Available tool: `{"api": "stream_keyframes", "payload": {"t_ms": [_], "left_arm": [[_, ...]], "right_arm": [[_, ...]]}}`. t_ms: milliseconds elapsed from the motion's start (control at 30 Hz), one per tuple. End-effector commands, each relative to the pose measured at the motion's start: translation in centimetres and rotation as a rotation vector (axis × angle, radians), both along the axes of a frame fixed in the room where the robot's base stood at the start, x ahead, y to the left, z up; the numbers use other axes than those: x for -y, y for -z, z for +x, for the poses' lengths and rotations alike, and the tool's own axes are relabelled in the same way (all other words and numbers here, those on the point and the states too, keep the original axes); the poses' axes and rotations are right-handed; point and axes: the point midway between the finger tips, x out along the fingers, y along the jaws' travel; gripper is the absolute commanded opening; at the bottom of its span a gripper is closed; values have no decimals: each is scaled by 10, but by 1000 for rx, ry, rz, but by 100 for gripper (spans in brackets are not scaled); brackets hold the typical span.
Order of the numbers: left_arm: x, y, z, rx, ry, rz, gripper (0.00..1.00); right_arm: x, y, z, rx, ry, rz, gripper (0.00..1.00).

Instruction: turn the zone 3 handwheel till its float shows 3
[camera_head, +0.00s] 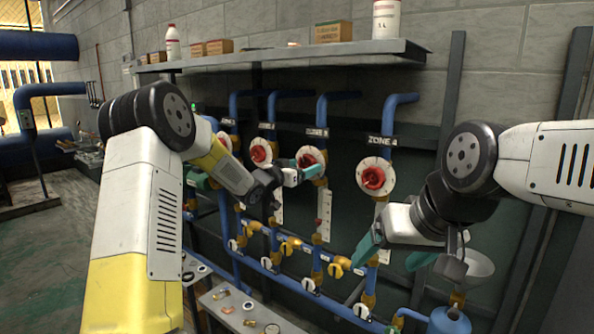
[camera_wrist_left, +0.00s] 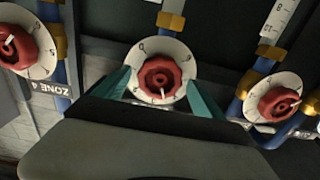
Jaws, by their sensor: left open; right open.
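The zone 3 handwheel (camera_head: 307,157) is a red knob on a white numbered dial on a blue pipe; it is central in the left wrist view (camera_wrist_left: 160,77). My left gripper (camera_head: 311,170) is open at this wheel. In the left wrist view its teal fingers (camera_wrist_left: 160,92) stand either side of the wheel; I cannot tell whether they touch it. The zone 3 float gauge (camera_head: 323,217) is a white strip below the wheel; its reading is too small to tell. My right gripper (camera_head: 394,254) is open and empty, low at the right.
The zone 4 handwheel (camera_head: 373,178) is right of zone 3, and another red handwheel (camera_head: 260,153) is left of it. Yellow valves (camera_head: 290,246) line the lower pipes. A shelf (camera_head: 290,55) with boxes and bottles hangs above. A white funnel (camera_head: 478,265) is by my right gripper.

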Motion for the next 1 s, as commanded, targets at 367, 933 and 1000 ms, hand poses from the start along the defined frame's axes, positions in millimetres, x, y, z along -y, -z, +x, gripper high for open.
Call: {"api": "stream_keyframes", "payload": {"t_ms": [367,933,1000], "left_arm": [[-1,0,0,1,-1,1,15],[-1,0,0,57,-1,78,15],[-1,0,0,61,-1,84,15]], "right_arm": [[0,0,0,0,0,0,80],[0,0,0,0,0,0,80],[0,0,0,0,0,0,80]]}}
